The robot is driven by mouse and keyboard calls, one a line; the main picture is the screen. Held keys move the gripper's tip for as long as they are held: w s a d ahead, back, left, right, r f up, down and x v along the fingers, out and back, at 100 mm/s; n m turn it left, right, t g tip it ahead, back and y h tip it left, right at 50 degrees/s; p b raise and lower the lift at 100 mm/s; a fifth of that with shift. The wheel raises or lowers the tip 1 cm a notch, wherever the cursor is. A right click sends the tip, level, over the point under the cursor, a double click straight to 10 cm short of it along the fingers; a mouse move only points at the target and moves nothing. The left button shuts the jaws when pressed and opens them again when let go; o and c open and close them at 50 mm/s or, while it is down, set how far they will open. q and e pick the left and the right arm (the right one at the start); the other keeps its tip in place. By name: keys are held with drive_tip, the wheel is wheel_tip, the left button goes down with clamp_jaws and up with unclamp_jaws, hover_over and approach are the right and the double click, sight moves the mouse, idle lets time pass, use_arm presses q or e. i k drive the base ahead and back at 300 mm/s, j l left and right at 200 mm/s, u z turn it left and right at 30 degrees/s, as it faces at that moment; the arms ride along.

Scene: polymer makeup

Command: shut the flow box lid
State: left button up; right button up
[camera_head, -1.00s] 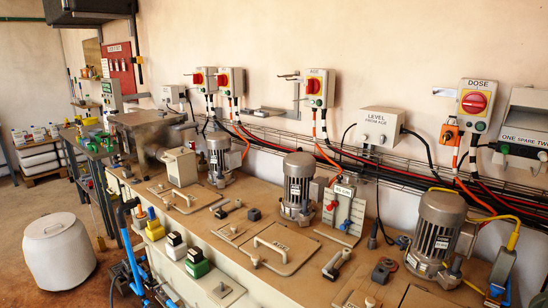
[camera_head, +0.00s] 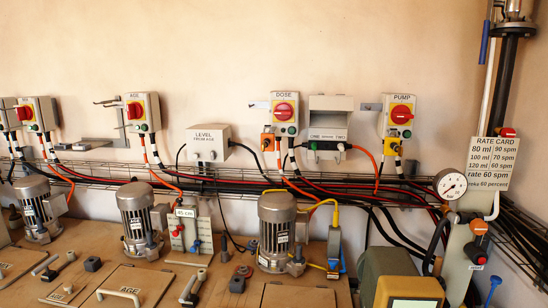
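No box in view carries a label that I can read as flow. A pale grey wall box (camera_head: 331,104) hangs between the DOSE and PUMP switches. Its upper part looks like a raised or hooded cover over a recessed front, with a small lettered strip and plugs below. I cannot tell whether this is the flow box or whether its cover is a lid standing open. Another grey box (camera_head: 208,140), labelled LEVEL FROM AGE, looks closed. Neither of my grippers is in view.
Motors (camera_head: 277,232) stand on the tan bench top (camera_head: 205,262). A yellow-grey device (camera_head: 390,280) stands at the front right, near a pressure gauge (camera_head: 450,183) and a rate card (camera_head: 491,162). Cables run along a wire tray on the wall.

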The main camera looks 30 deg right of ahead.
sight(330, 109)
drive_tip(key=z, duration=0.9)
drive_tip(key=j+z, duration=0.1)
drive_tip(key=z, duration=0.25)
drive_tip(key=j+z, duration=0.1)
drive_tip(key=z, duration=0.25)
drive_tip(key=j+z, duration=0.1)
drive_tip(key=z, duration=0.25)
